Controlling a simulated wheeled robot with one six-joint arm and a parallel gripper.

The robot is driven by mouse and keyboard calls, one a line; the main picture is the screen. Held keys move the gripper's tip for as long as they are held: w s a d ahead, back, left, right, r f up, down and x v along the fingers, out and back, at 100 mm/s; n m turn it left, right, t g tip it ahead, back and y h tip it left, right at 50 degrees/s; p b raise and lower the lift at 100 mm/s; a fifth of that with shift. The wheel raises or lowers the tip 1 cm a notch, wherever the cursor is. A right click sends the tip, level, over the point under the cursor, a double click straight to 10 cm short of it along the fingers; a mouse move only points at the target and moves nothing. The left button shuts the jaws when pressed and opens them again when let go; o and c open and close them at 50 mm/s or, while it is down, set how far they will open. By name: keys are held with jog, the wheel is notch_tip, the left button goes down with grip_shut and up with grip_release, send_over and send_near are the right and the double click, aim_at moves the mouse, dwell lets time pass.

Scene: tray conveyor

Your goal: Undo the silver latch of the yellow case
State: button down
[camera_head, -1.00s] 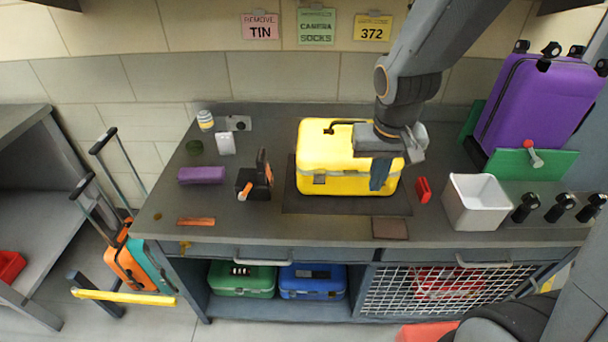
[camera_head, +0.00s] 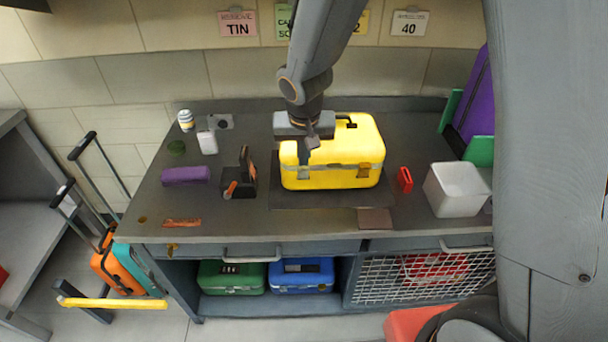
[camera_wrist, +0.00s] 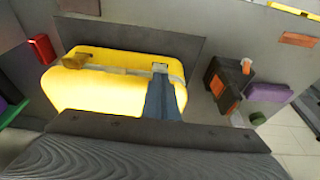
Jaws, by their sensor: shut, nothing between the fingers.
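The yellow case (camera_head: 335,152) lies closed on a dark mat on the counter, and it also fills the left of the wrist view (camera_wrist: 105,92). Its silver latch (camera_head: 303,173) is on the front left, and it shows just beyond my fingertips in the wrist view (camera_wrist: 160,67). A brown latch (camera_head: 364,170) is on the front right. My gripper (camera_head: 304,160) is shut and empty, pointing down at the front edge by the silver latch. In the wrist view its fingers (camera_wrist: 162,80) partly cover the latch area. I cannot tell whether they touch it.
Left of the case stand a dark box device with an orange part (camera_head: 240,178) and a purple box (camera_head: 185,176). On the right are a red object (camera_head: 405,179) and a white bin (camera_head: 457,190). The counter front before the silver latch is mostly clear.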

aim_at(303, 174)
jog(key=shift+b+x, duration=1)
jog(key=shift+x, duration=0.25)
